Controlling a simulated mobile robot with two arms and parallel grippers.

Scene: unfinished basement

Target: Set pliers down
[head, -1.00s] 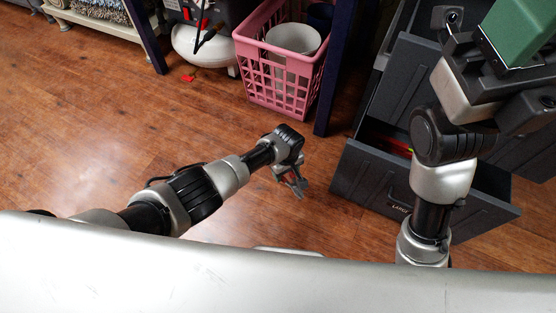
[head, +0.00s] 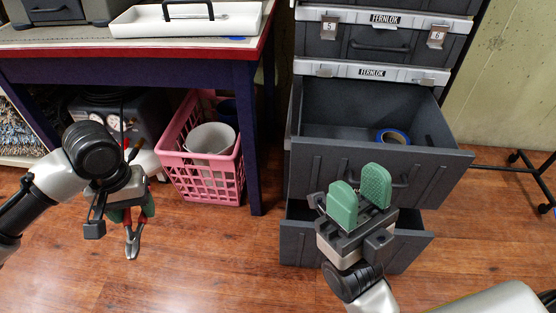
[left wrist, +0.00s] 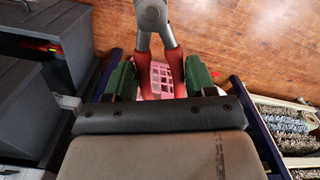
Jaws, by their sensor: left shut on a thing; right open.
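The pliers (head: 133,243) have red handles and grey metal jaws that point down. My left gripper (head: 131,212) is shut on their handles and holds them in the air, left of the pink basket. In the left wrist view the pliers' metal head (left wrist: 153,15) sticks out past the green finger pads of my left gripper (left wrist: 160,80), and the red handles lie between the pads. My right gripper (head: 360,197) is open and empty, with green pads apart, in front of the drawers.
An open upper drawer (head: 380,170) holds a blue tape roll (head: 392,136). A lower drawer (head: 410,240) is also pulled out. A pink basket (head: 215,184) with a white bucket (head: 211,140) stands under the workbench (head: 125,46), which carries a white tray (head: 185,20). The wooden floor in front is clear.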

